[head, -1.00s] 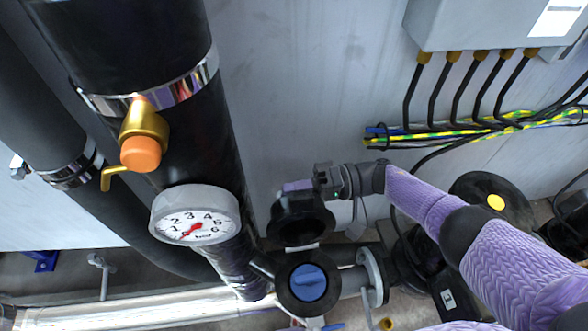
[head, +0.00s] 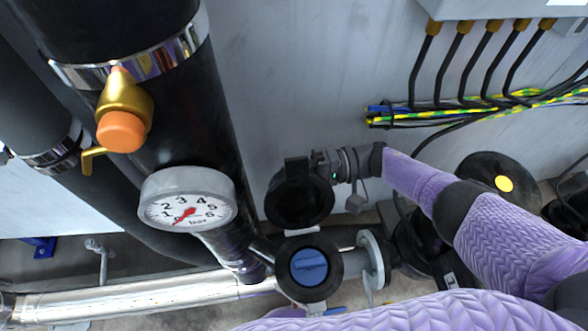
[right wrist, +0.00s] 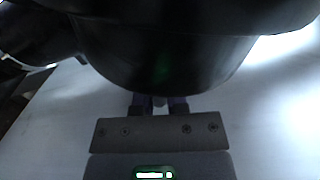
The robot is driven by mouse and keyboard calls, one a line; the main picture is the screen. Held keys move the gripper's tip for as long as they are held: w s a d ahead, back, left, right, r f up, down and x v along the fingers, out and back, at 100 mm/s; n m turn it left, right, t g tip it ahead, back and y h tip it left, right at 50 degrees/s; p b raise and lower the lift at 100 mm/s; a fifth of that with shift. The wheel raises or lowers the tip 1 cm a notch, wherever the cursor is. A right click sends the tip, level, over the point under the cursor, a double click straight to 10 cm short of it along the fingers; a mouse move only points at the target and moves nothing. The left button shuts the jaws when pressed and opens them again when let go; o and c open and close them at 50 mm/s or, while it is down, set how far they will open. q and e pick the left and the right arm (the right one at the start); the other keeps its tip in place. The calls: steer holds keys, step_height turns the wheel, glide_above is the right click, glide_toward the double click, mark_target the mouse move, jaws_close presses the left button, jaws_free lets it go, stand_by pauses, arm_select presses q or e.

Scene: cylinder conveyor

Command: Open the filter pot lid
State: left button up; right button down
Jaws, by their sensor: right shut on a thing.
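The filter pot (head: 309,268) is a black round housing with a blue inside, low in the middle of the head view. Its black cup-shaped lid (head: 270,205) is swung up at the pot's far side, with its hollow facing the camera. My right gripper (head: 318,166) is at the upper right of the lid, shut on the lid's black tab (head: 296,168). In the right wrist view the lid's dark round body (right wrist: 165,55) fills the top, and the fingers (right wrist: 158,104) are partly hidden under it. My left gripper is not in view.
A pressure gauge (head: 188,200) and a thick black pipe (head: 150,95) with a brass valve (head: 124,112) stand to the left. A flange (head: 374,258) is right of the pot. Cables (head: 470,118) run along the grey wall at the upper right.

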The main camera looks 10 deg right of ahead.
steer(key=c, duration=0.7)
jaws_free()
steer(key=shift+s, duration=0.1)
steer(key=d+b, duration=0.2)
steer(key=d, duration=0.5)
steer(key=shift+d, duration=0.2)
